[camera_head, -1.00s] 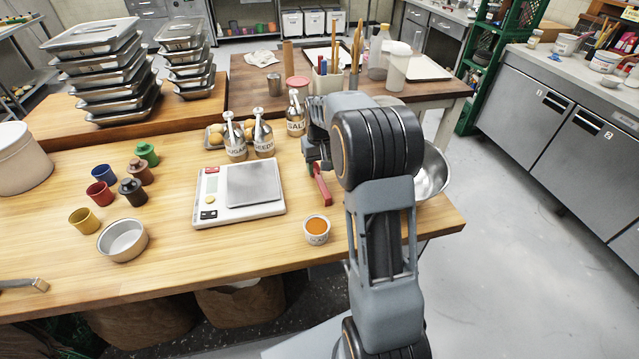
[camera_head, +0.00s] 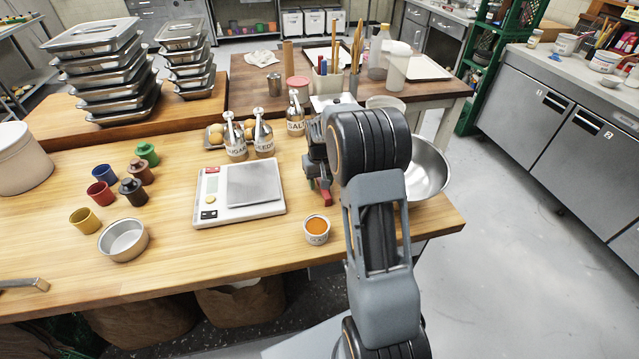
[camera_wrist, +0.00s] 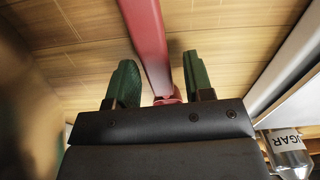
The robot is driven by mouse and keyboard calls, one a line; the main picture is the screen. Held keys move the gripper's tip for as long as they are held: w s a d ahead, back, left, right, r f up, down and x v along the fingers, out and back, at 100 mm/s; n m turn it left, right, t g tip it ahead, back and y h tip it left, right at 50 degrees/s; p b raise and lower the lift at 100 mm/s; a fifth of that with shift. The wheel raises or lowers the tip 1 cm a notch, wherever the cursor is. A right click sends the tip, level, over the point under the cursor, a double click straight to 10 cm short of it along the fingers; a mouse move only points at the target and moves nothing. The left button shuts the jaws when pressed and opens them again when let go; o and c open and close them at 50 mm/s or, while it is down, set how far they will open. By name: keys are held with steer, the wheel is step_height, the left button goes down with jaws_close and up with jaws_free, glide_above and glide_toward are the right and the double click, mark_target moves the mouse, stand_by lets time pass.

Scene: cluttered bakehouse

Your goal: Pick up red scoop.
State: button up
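The red scoop (camera_head: 327,198) lies on the wooden table to the right of the white scale, mostly hidden by my gripper in the head view. In the wrist view its red handle (camera_wrist: 147,38) runs from the top edge down between my green fingertips. My gripper (camera_wrist: 160,78) is open, with one finger on each side of the scoop. A clear gap shows at the left finger; the right finger is close to the scoop, and I cannot tell if it touches. In the head view my gripper (camera_head: 318,182) is low over the table.
The scale (camera_head: 235,195) stands just left of my gripper. A small cup of orange contents (camera_head: 317,229) is in front. Labelled metal shakers (camera_head: 263,140) stand behind, and one shows at the right in the wrist view. A steel bowl (camera_head: 430,170) is to the right.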

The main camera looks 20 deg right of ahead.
jaws_close()
stand_by(0.3)
steer(key=shift+r, duration=0.45)
step_height(320, 180, up, 6)
steer(key=shift+r, duration=0.25)
steer(key=s+a+b, duration=0.1)
steer(key=s, duration=0.8)
steer(key=s+a+b, duration=0.2)
steer(key=s, duration=0.6)
steer(key=shift+s+a+f, duration=0.2)
steer(key=shift+s+a, duration=0.1)
steer(key=shift+s, duration=0.05)
